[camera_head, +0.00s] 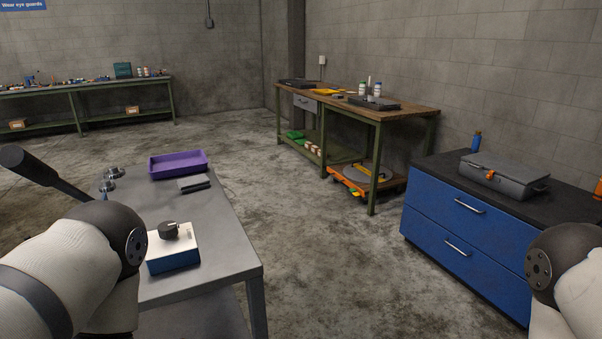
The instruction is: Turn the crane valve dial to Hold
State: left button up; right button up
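A small box with a white top and blue sides, the likely crane valve (174,256), sits on the grey metal table at lower left. A black dial knob (169,231) stands on its top. The lettering around the dial is too small to read, so I cannot tell its setting. My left arm comes in from the lower left, just left of the box and partly in front of the table. My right arm shows at the lower right edge. Neither gripper's fingers are in view.
The grey table (228,240) also holds a purple tray (178,170), a dark grey block (194,184) and round metal parts (109,186). A blue drawer cabinet (460,225) with a grey case (503,177) stands right. A wooden workbench (400,112) stands behind. Floor between is clear.

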aim_at(168, 230)
jog(key=j+u, duration=0.45)
jog(key=k+j+u, duration=0.1)
jog(key=j+u, duration=0.15)
jog(key=u, duration=0.15)
jog(key=j+u, duration=0.45)
jog(key=i+j+u, duration=0.1)
jog(key=u, duration=0.3)
jog(key=i+j+u, duration=0.15)
jog(key=j+u, duration=0.3)
jog(key=i+j+u, duration=0.15)
jog(key=u, duration=0.25)
jog(key=j, duration=0.05)
